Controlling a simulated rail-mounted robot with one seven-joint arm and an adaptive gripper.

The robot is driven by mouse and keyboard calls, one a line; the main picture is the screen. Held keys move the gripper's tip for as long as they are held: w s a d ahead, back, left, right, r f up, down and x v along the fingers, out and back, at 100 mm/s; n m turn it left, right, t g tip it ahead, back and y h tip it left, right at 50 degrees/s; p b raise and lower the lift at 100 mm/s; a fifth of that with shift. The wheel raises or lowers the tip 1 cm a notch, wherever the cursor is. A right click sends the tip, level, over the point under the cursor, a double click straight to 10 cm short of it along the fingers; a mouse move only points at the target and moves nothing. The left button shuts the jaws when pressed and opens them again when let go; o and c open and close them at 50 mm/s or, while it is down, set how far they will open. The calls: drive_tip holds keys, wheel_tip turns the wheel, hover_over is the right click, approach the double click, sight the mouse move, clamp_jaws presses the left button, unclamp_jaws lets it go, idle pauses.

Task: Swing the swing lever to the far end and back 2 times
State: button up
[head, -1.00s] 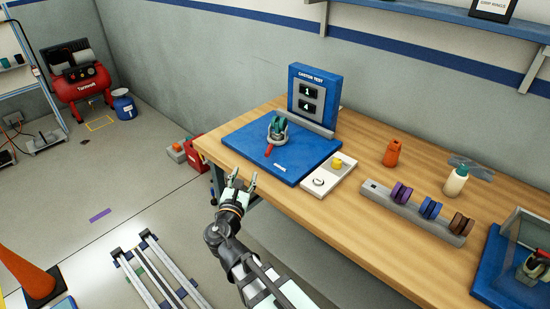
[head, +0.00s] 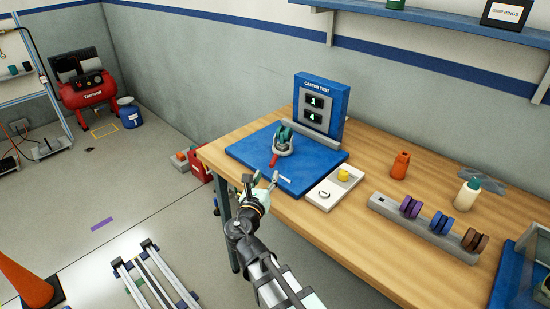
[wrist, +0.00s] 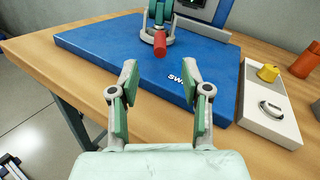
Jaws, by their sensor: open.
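The swing lever has a red tip (head: 274,160) and sits on the castor test rig, with a green castor (head: 284,135) in a grey fork behind it. The rig has a blue base plate (head: 310,166) and an upright panel (head: 322,103) showing 1 above 4. My gripper (head: 261,179) is open and empty at the front edge of the blue base (wrist: 90,42), apart from the lever. Lettering on the base is partly hidden by the right finger.
A white box (head: 333,188) with a yellow knob (head: 343,175) and a grey switch stands right of the base. An orange bottle (head: 400,166), a rack of coloured wheels (head: 425,228) and a spray bottle (head: 467,194) stand farther right. The wooden table's front edge is near my arm.

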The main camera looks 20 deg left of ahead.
sight(275, 159)
drive_tip(key=w, duration=0.3)
drive_tip(key=w+p, duration=0.1)
drive_tip(key=w, duration=0.6)
drive_tip(key=shift+a, duration=0.3)
clamp_jaws()
